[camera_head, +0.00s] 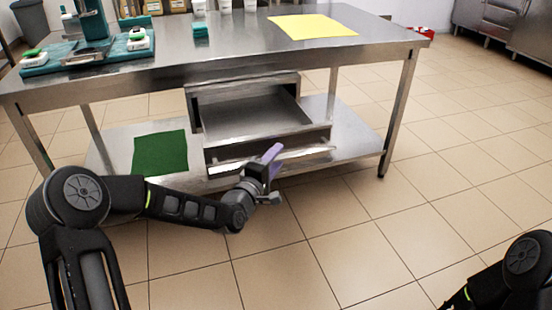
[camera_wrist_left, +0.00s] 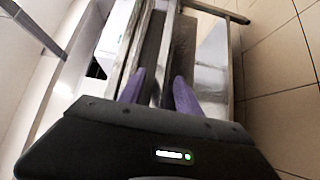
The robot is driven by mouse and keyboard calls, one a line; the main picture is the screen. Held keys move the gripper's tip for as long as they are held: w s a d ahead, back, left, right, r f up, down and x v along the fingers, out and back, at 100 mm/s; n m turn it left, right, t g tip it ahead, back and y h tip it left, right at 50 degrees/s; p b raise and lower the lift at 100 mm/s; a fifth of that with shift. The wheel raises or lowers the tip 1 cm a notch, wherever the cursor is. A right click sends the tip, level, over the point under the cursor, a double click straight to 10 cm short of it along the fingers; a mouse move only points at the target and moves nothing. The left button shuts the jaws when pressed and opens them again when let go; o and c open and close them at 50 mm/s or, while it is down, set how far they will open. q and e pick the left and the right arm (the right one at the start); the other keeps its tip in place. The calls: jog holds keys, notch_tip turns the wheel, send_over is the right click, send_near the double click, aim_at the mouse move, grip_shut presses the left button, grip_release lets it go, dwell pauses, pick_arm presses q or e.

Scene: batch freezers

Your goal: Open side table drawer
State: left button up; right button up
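The side table drawer (camera_head: 262,122) is a grey metal box under the steel table top. It stands pulled out toward me, and its empty inside shows. Its front (camera_head: 312,139) faces me, with a pale handle bar low on it. My left gripper (camera_head: 273,160) is at the drawer front, near the middle of the handle. In the left wrist view its two purple fingers (camera_wrist_left: 158,92) stand apart, with the drawer front edge beyond and between them. Whether they touch the handle I cannot tell. My right gripper is out of view; only part of that arm shows.
The steel table (camera_head: 240,55) has a lower shelf (camera_head: 355,142) with a green mat (camera_head: 160,153) left of the drawer. A yellow sheet (camera_head: 312,27) and teal lab items lie on top. Table legs stand at both sides. The tiled floor in front is clear.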

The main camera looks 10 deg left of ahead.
pick_arm(q)
jog(key=p+v, duration=0.2)
jog(key=v, duration=0.5)
jog(key=shift+s, duration=0.35)
